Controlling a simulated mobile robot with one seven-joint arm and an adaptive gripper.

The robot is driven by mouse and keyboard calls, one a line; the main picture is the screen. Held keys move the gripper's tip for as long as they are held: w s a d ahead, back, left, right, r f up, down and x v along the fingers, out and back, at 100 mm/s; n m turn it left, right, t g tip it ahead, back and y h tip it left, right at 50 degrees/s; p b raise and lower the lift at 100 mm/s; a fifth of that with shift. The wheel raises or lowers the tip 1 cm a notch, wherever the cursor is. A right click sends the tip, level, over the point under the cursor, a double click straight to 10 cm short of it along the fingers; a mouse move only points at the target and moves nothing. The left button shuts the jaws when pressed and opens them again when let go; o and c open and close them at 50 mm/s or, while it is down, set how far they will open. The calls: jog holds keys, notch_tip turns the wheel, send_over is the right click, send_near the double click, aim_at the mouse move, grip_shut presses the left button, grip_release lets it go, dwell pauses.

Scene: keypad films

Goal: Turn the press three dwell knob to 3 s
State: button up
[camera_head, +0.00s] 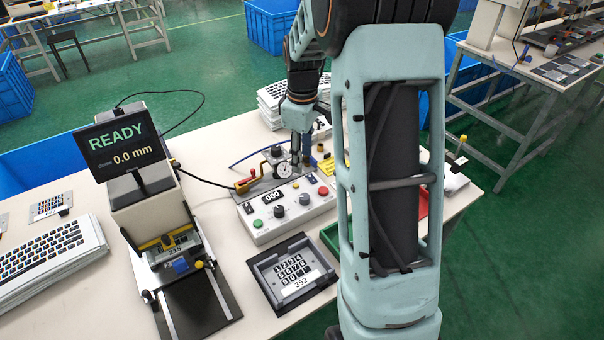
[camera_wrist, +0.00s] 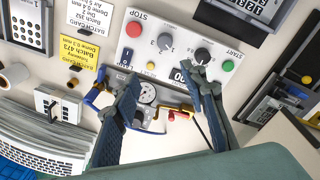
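The grey press control box (camera_head: 294,226) sits on the bench; it also shows in the wrist view (camera_wrist: 180,20). It carries two dark round knobs, one beside the red STOP button (camera_wrist: 134,29) and one beside the green START button (camera_wrist: 228,66). The STOP-side knob (camera_wrist: 165,41) has numbers around it; which is the dwell knob, and its exact setting, I cannot tell. The other knob (camera_wrist: 202,56) has a pale pointer mark. My gripper (camera_wrist: 163,78) is open and empty, its fingers apart over the box's display edge. In the head view my gripper (camera_head: 296,158) is above the box's back edge.
A round dial gauge (camera_wrist: 148,93) with a red-handled lever stands behind the box. A yellow button (camera_wrist: 151,66) and a display reading 000 (camera_head: 272,196) are on the box. A dark keypad tray (camera_head: 290,272) lies in front. The READY press (camera_head: 150,205) stands left.

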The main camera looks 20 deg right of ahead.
aim_at(305, 196)
jog(key=f, duration=0.4)
jog(key=f+n, duration=0.1)
jog(key=f, duration=0.4)
jog(key=s+f+n, duration=0.1)
jog(key=f, duration=0.3)
jog(key=shift+d+f+g+p, duration=0.25)
jog(key=shift+g+p, duration=0.1)
jog(key=shift+g, duration=0.05)
grip_shut()
